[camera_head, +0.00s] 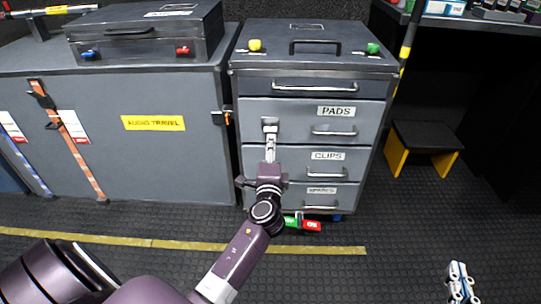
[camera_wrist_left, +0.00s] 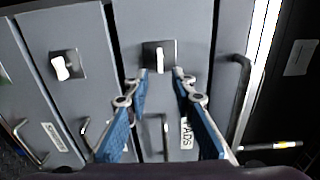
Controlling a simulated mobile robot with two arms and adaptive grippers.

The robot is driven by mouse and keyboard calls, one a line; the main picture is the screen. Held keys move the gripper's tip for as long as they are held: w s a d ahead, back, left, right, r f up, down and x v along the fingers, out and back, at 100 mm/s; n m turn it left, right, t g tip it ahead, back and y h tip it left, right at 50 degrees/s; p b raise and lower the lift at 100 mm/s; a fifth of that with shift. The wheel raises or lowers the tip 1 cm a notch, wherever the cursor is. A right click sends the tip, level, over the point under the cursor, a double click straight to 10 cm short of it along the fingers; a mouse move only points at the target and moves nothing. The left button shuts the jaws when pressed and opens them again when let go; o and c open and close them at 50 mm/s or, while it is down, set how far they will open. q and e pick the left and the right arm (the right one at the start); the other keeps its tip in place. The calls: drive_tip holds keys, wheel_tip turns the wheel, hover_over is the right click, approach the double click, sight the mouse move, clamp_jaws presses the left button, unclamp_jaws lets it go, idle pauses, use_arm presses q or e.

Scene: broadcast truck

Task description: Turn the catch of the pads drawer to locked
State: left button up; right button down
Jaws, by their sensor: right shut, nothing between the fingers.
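The pads drawer (camera_head: 300,108) is the grey drawer labelled PADS in the cabinet. Its catch (camera_head: 270,121) is at the left of its front. In the left wrist view the catch shows as a white knob (camera_wrist_left: 160,58) on a dark square plate, its long side upright in that picture. My left gripper (camera_head: 269,139) is in front of the catch. In the wrist view my left gripper (camera_wrist_left: 161,74) is open, one fingertip on each side of the knob's lower end; I cannot tell whether they touch it. My right gripper (camera_head: 459,283) is shut and empty, low at the right.
The clips drawer (camera_head: 295,160) is below; its catch (camera_wrist_left: 62,66) shows in the wrist view. The pads drawer handle (camera_head: 334,132) sticks out to the right. A grey case (camera_head: 145,32) rests on a cabinet at left. Green (camera_head: 290,221) and red (camera_head: 312,225) items lie at the cabinet's foot.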

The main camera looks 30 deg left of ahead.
use_arm(q)
drive_tip(key=shift+v, duration=2.35)
